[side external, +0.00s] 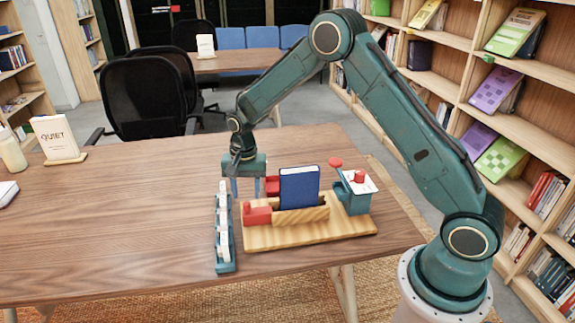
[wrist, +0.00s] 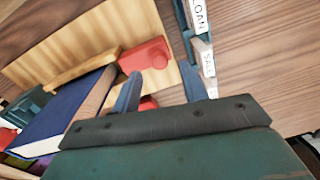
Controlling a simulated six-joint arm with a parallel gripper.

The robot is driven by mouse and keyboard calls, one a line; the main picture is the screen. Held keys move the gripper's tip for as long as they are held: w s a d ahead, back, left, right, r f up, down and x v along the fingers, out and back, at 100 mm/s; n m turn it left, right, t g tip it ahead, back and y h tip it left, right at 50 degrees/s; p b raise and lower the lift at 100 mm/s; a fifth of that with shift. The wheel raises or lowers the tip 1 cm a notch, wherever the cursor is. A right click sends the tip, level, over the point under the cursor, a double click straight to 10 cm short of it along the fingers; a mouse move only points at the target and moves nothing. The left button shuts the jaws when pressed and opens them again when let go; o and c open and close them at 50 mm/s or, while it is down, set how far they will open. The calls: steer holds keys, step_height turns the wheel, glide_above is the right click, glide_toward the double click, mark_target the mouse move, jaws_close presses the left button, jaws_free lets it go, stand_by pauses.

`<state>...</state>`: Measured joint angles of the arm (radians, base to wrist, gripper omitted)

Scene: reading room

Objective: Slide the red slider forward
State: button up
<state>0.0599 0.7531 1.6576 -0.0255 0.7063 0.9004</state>
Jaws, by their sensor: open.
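A wooden board (side external: 330,232) on the table carries a blue book (side external: 299,188) upright in a wooden holder (side external: 303,215). A stepped red block (side external: 257,215) sits at the board's near left; it also shows in the wrist view (wrist: 145,57). A second red block (side external: 272,185) sits behind, left of the book, partly hidden in the wrist view (wrist: 148,103) by my gripper. I cannot tell which is the slider. My gripper (side external: 246,199) points down at the board's left end, open and empty. In the wrist view its fingers (wrist: 161,70) straddle part of the second block's line of sight; contact is unclear.
A teal rack of white labelled cards (side external: 224,230) stands just left of the board, close to my gripper. A teal box with a red knob (side external: 352,195) stands at the board's right. A QUIET sign (side external: 57,138) is far left. The table's left side is mostly clear.

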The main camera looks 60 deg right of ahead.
mark_target(247, 203)
steer(key=shift+f, duration=1.85)
jaws_close()
